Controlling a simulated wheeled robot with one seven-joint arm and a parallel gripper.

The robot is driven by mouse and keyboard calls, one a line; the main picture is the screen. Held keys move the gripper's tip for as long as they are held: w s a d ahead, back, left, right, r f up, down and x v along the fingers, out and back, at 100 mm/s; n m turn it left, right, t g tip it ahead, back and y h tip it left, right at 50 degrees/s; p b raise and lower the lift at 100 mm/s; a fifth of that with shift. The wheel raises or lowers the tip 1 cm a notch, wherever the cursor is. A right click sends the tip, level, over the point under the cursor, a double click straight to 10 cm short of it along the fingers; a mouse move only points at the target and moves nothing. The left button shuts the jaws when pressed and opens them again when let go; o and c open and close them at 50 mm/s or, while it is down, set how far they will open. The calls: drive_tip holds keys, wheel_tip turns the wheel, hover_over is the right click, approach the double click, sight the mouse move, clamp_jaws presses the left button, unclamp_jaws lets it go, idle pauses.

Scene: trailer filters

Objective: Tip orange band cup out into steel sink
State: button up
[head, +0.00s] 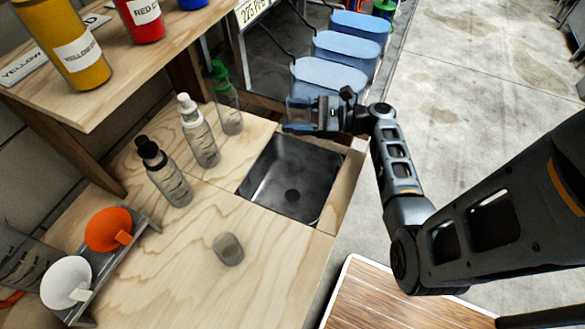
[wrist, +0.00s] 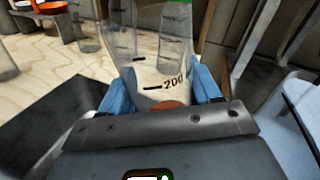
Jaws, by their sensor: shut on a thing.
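My gripper (head: 303,118) is shut on a clear cup (head: 299,102) above the far edge of the steel sink (head: 270,165). In the wrist view, the blue fingers of my gripper (wrist: 161,88) press on both sides of the clear cup (wrist: 150,70), which has a "200" mark. An orange patch shows low on the cup between the fingers; whether it is the band or something inside, I cannot tell. The cup looks roughly upright. The sink basin, with a dark round drain, appears empty; part of it shows dark at left in the wrist view (wrist: 62,112).
Black-capped (head: 165,172), white-capped (head: 198,132) and green-capped (head: 227,100) bottles stand left of the sink. Another clear cup (head: 228,248) stands on the wooden counter (head: 190,285). Orange (head: 108,228) and white (head: 66,281) funnels sit in a rack. Blue-topped containers (head: 330,74) stand beyond my gripper.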

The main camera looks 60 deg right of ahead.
sight(307, 101)
drive_tip(key=m, duration=0.1)
drive_tip(key=d+f+m, duration=0.1)
drive_tip(key=m, duration=0.1)
drive_tip(key=shift+w, duration=0.2)
drive_tip(key=shift+r, duration=2.5)
